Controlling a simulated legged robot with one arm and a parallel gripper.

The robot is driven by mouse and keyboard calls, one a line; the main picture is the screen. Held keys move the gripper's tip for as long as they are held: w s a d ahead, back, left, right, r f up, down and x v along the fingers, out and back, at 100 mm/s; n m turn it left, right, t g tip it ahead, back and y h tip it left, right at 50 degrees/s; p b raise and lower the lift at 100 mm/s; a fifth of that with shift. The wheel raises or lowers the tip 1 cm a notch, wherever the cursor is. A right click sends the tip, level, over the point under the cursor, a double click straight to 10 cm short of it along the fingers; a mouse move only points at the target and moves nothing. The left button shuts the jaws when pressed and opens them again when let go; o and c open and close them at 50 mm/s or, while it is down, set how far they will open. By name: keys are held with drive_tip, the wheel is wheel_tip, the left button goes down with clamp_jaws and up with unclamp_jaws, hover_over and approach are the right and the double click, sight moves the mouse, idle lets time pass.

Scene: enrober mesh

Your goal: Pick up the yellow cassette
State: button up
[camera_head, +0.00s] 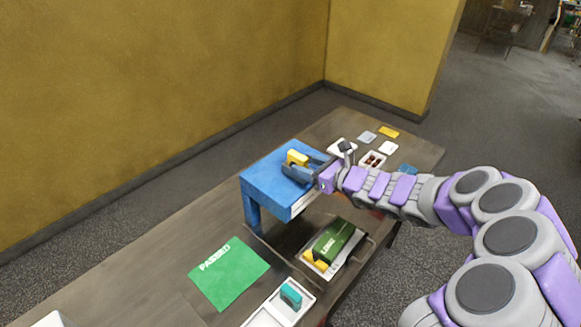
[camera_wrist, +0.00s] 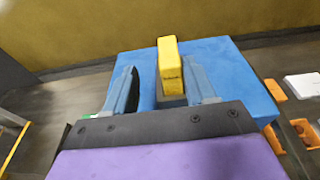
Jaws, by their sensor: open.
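A yellow cassette (camera_head: 297,158), a small upright block, stands on top of the blue stand (camera_head: 262,180). In the wrist view the yellow cassette (camera_wrist: 172,68) has small dark print on its face and a grey part below it. My gripper (camera_head: 301,171) is open at the top of the blue stand. In the wrist view the fingers of my gripper (camera_wrist: 162,68) are spread on either side of the cassette, with a visible gap at the left finger. The gap at the right finger is small, and I cannot tell whether it touches.
A green box (camera_head: 334,240) and a yellow piece (camera_head: 315,262) sit in a tray below the stand. A green mat (camera_head: 229,272) marked PASSED lies left. A white tray (camera_head: 268,317) holds a teal block (camera_head: 291,296). Several small items lie behind my arm. A yellow wall stands behind.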

sight(291, 160)
drive_tip(key=shift+w+a+f, duration=0.15)
drive_tip(key=shift+w, duration=0.2)
drive_tip(key=shift+w+d, duration=0.25)
drive_tip(key=shift+d, duration=0.65)
drive_tip(key=shift+w+d, duration=0.15)
drive_tip(key=shift+d, duration=0.1)
drive_tip(key=a, duration=0.2)
drive_tip(key=w+a+f, duration=0.1)
drive_tip(key=a, duration=0.1)
drive_tip(key=w+a+b, duration=0.1)
drive_tip(key=a, duration=0.2)
drive_tip(key=shift+w+f, duration=0.15)
drive_tip(key=shift+w, duration=0.05)
drive_tip(key=d, duration=0.3)
drive_tip(key=shift+d+r, duration=0.2)
drive_tip(key=shift+d, duration=0.15)
drive_tip(key=c, duration=0.4)
drive_tip(key=shift+c, duration=0.9)
drive_tip(key=shift+a+f, duration=0.15)
drive_tip(key=shift+a, duration=0.8)
clamp_jaws()
